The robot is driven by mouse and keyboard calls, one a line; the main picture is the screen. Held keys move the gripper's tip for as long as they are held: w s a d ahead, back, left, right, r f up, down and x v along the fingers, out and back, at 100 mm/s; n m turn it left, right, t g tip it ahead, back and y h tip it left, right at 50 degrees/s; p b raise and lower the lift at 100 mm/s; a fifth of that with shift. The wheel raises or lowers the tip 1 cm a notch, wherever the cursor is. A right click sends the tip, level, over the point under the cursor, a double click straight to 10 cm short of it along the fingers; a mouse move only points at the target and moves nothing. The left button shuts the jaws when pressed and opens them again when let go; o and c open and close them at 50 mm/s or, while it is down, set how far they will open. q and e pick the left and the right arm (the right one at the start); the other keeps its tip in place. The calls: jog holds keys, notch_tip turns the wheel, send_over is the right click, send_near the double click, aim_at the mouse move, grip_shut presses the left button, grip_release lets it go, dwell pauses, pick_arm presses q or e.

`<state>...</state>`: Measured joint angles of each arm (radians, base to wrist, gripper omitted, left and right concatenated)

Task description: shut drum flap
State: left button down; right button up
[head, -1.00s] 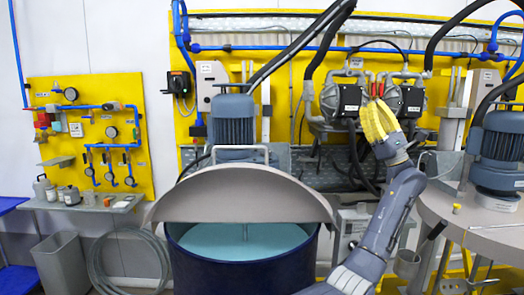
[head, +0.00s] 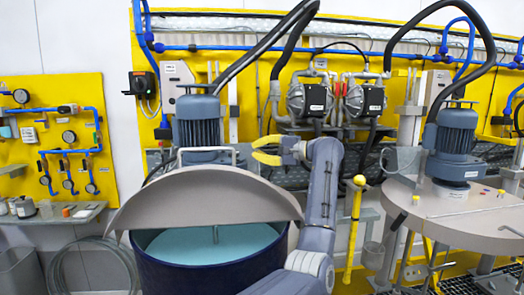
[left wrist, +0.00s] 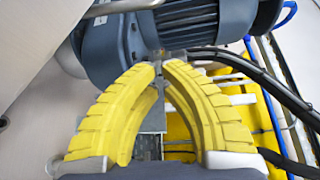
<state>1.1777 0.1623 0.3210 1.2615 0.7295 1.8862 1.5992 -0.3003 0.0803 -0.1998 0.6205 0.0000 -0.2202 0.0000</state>
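The grey drum flap (head: 205,200) stands raised at a tilt over the dark blue drum (head: 200,272). Its pale bar handle (head: 208,149) shows at the flap's top edge. The drum's front is open, showing light blue liquid and a stirrer shaft. My left gripper (head: 254,149) is right of the handle and above the flap's right side, apart from both. A pale bar (left wrist: 122,7), perhaps the handle, shows there at upper left. My right gripper is not in view.
A blue-grey motor (head: 198,122) stands behind the flap and looms ahead in the left wrist view (left wrist: 200,30). A second drum lid with a motor (head: 455,145) stands at right. A yellow pole (head: 353,230) rises between them. Pumps and hoses line the back wall.

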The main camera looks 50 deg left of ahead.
pick_arm(q)
jog(key=x, duration=0.6)
jog(key=shift+s+a, duration=0.15)
jog(key=shift+s+d+r, duration=0.15)
jog(key=shift+s+d, duration=0.5)
jog(key=shift+d, duration=0.15)
jog(key=shift+s+d+r, duration=0.1)
jog(key=shift+s+d, duration=0.55)
jog(key=shift+d, duration=0.1)
